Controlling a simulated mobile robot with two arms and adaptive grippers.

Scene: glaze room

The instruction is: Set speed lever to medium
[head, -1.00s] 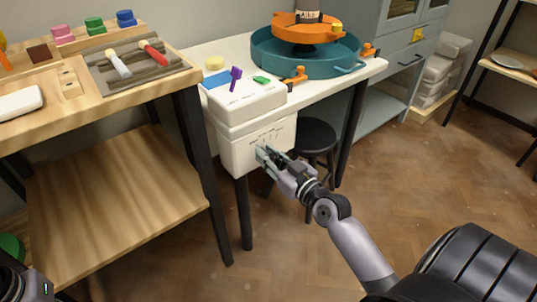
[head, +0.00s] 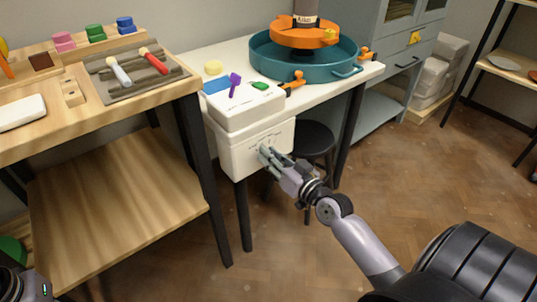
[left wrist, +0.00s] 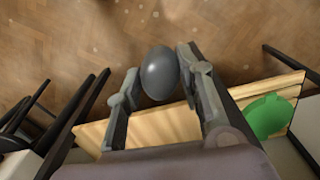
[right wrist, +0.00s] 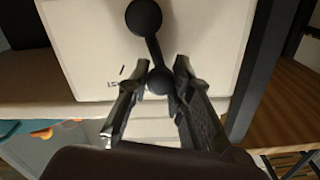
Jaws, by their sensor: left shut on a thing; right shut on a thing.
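The white control box (head: 232,150) hangs at the front corner of the white table, with small dark marks on its front face. In the right wrist view the black speed lever (right wrist: 153,48) has a round hub (right wrist: 143,17) and a round knob at its other end. My right gripper (right wrist: 159,76) is shut on that knob; the gripper also shows in the head view (head: 266,154), against the box's front. Small marks (right wrist: 116,80) show beside the lever, too small to read. My left gripper (left wrist: 160,62) is shut on a smooth grey egg-shaped thing (left wrist: 159,76).
A teal basin (head: 290,60) with an orange wheel (head: 304,35) stands on the white table (head: 215,55). A black stool (head: 315,137) is behind the box. A wooden workbench (head: 60,125) with tools stands at the left. Open floor (head: 450,190) lies at the right.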

